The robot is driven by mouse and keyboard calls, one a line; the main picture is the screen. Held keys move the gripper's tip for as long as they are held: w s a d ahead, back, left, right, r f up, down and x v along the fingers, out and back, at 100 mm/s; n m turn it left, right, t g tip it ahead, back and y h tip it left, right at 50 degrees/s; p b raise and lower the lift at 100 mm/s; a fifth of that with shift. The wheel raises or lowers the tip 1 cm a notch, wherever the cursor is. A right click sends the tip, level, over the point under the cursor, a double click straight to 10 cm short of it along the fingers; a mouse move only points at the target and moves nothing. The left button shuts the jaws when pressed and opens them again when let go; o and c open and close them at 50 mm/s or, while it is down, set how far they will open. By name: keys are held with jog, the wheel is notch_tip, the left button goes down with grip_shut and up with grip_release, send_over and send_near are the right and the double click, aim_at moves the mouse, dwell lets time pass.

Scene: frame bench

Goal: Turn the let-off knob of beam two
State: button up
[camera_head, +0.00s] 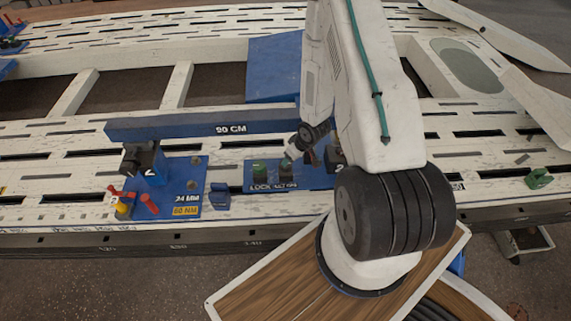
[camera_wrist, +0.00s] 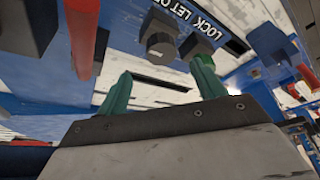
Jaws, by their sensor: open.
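A blue panel (camera_head: 252,180) with partly readable LOCK and LET-OFF lettering lies on the slotted bench. The let-off knob (camera_wrist: 161,42) is a dark grey round knob in the wrist view, beside a second dark knob (camera_wrist: 195,47) nearer the LOCK lettering. In the head view the let-off knob (camera_head: 287,171) is small and partly covered by my gripper. My gripper (camera_wrist: 163,67) is open and empty, its green fingers pointing towards the knobs. The let-off knob appears just beyond the gap between the fingertips; contact cannot be told. The gripper also shows in the head view (camera_head: 297,158).
A long blue 90 CM beam (camera_head: 175,128) runs behind the panel. A red part (camera_wrist: 83,35) and dark block (camera_wrist: 35,25) are close by in the wrist view. My arm hides the area to the right.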

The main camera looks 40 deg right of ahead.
jog(key=x, duration=0.8)
jog(key=shift+a, duration=0.1)
jog(key=c, duration=1)
